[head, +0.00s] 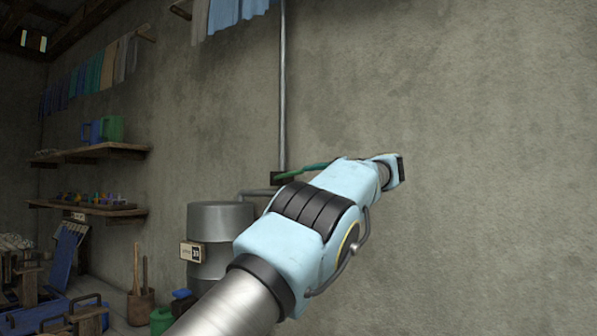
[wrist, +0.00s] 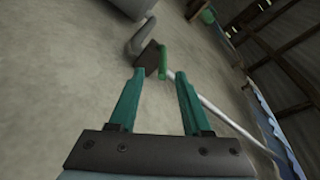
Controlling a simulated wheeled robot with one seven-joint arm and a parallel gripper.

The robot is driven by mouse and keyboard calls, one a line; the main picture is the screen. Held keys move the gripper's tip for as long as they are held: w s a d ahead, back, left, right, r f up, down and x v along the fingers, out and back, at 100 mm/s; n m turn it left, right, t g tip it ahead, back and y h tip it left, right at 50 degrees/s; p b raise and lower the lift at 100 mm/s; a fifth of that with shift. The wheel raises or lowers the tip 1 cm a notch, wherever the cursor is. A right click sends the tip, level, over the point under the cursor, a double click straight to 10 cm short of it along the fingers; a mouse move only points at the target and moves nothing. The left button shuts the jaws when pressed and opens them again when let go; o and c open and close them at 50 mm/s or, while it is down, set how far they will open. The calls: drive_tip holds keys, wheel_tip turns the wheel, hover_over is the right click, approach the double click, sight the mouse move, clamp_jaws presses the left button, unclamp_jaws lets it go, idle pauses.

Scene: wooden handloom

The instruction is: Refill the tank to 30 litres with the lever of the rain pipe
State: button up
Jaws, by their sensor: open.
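The grey metal tank (head: 222,220) stands against the wall, with a small sign (head: 190,251) on its front whose number is too small to read surely. The thin rain pipe (head: 283,90) runs down the wall to a dark valve block (head: 280,178). A green lever (head: 303,169) sticks out to the right from it, partly behind my arm. In the wrist view the lever (wrist: 163,62) shows end-on beside the valve block (wrist: 148,57). My gripper (wrist: 159,76) is open and empty; the lever appears just beyond and between its teal fingertips, apart from both.
A spout (head: 258,192) leads from the valve to the tank top. Shelves (head: 90,153) with jugs, hanging cloths (head: 225,15), a wooden bucket (head: 140,305) and loom parts lie to the left. The wall on the right is bare.

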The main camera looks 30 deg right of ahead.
sight(300, 173)
drive_tip(key=p+x, duration=0.1)
drive_tip(key=x, duration=0.1)
drive_tip(key=r+p+x, duration=0.1)
drive_tip(key=p+x, duration=0.1)
drive_tip(key=x, duration=0.1)
drive_tip(key=p+x, duration=0.1)
drive_tip(key=x, duration=0.2)
drive_tip(key=shift+w+d+r+p, duration=0.15)
drive_tip(key=shift+d+r+p, duration=0.1)
drive_tip(key=shift+d+p, duration=0.15)
drive_tip(key=shift+w+a+f, duration=0.15)
drive_tip(key=shift+w, duration=0.35)
clamp_jaws()
idle(0.7)
